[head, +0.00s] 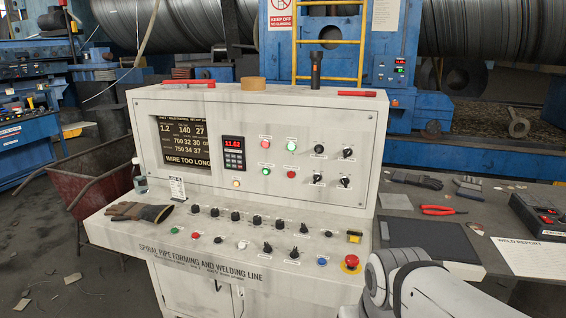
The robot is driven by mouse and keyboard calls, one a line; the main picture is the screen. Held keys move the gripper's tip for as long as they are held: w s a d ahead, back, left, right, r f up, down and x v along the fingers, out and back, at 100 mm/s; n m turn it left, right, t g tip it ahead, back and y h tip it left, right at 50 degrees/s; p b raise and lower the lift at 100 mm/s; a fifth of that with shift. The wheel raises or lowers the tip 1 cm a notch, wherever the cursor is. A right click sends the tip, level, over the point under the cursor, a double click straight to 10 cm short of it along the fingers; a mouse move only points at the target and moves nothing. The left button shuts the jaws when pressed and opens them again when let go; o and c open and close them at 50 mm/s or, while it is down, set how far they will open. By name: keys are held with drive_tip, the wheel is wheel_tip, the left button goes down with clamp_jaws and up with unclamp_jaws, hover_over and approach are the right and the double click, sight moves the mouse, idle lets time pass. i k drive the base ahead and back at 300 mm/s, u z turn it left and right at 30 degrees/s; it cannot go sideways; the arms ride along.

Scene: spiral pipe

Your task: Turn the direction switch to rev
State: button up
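The control console (230,273) stands in the middle, with a sloped desk and an upright panel. Several black selector switches show on it. On the upright panel they include an upper left one (319,149), an upper right one (348,152), a lower left one (318,179) and a lower right one (345,182). Two more sit low on the desk, one left (267,247) and one right (293,253). Their labels are too small to read, so I cannot tell which is the direction switch or how it is set. My arm shows at the lower right; my gripper is out of view.
A red emergency button (351,261) sits at the desk's right end, near my arm. A glove (138,212) lies on the desk's left. A flashlight (316,70) stands on top. The right side table holds red pliers (442,210) and a dark box (540,216).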

sight(348, 152)
drive_tip(key=z, duration=2.5)
drive_tip(key=k, duration=0.8)
drive_tip(key=u, duration=1.8)
drive_tip(key=i, duration=0.95)
drive_tip(key=u, duration=0.05)
